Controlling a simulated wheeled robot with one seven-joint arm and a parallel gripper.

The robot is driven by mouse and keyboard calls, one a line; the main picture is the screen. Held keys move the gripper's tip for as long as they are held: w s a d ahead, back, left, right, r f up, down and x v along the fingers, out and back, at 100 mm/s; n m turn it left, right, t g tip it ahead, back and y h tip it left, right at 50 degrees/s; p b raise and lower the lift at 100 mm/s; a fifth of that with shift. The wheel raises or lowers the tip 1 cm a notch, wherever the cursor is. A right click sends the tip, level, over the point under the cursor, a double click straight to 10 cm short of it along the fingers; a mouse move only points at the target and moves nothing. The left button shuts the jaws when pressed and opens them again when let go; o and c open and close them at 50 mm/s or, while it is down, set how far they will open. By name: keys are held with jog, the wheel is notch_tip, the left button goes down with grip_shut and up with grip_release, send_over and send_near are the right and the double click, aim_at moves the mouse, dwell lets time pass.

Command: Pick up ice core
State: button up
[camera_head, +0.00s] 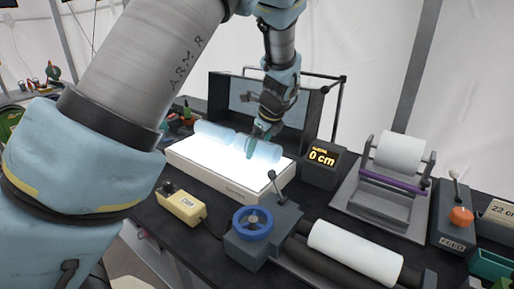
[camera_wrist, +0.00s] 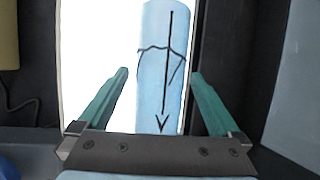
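The ice core (camera_head: 214,133) is a pale blue cylinder lying on a bright white light table (camera_head: 232,186). In the wrist view the core (camera_wrist: 160,70) carries a black arrow pointing toward me and a dark jagged line across it. My gripper (camera_head: 258,140) is over the core's right part, pointing down. In the wrist view my gripper's (camera_wrist: 159,74) two green fingers are apart, one on each side of the core, with gaps to it. Whether the fingertips reach down beside the core, I cannot tell. The gripper hides a middle strip of the core in the head view.
A dark panel (camera_head: 309,110) stands behind the light table. A display reading 0 cm (camera_head: 320,164) is at its right. A yellow box (camera_head: 181,206) and a blue-wheeled device (camera_head: 253,221) are in front. White rolls (camera_head: 356,252) lie on machines at the right.

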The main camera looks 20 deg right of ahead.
grip_shut()
dwell(0.6)
